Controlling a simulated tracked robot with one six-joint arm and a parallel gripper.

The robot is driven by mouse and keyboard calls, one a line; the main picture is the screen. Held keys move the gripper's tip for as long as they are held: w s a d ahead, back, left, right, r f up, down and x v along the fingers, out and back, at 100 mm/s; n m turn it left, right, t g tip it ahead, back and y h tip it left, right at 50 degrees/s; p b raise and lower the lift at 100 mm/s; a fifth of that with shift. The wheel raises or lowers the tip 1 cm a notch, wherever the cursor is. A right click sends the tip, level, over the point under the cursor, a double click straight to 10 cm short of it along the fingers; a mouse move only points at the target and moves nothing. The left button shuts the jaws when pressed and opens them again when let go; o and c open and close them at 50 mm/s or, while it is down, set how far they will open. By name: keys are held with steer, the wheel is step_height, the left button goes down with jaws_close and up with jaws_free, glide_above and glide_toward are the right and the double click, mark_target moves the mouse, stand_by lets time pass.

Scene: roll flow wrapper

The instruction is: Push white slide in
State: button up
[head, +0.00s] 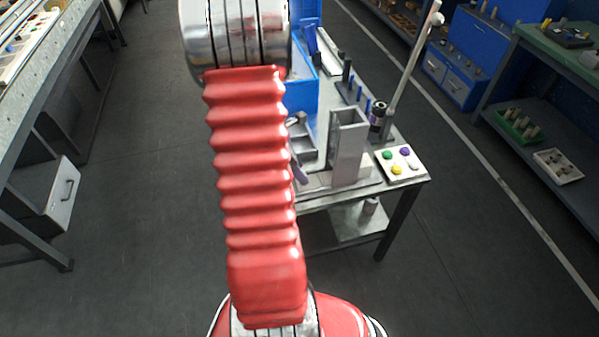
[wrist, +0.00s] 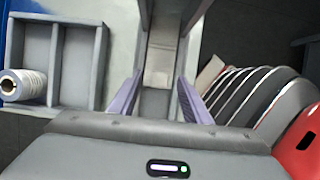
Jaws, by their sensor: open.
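In the wrist view a pale, whitish block, which looks like the white slide (wrist: 160,62), lies in a grey channel between two upright side walls. My gripper (wrist: 159,80) points at it with two purple fingers spread apart and nothing held between them. The pale block shows just beyond the fingertips; I cannot tell whether they touch it. In the head view my red arm covers most of the gripper, and only a purple finger (head: 299,172) shows beside the machine table. I cannot make out the slide there.
A grey two-compartment tray (wrist: 103,70) with a white roll (wrist: 24,84) lies left of the channel. On the machine table stand a tall grey channel-shaped post (head: 348,145), a button panel (head: 399,161), a dark bottle (head: 377,117) and a thin pole (head: 410,70).

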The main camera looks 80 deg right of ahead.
steer(key=shift+s+d+f, duration=0.1)
steer(key=shift+s+f, duration=0.05)
steer(key=shift+f, duration=0.4)
steer(key=shift+c, duration=0.5)
jaws_close()
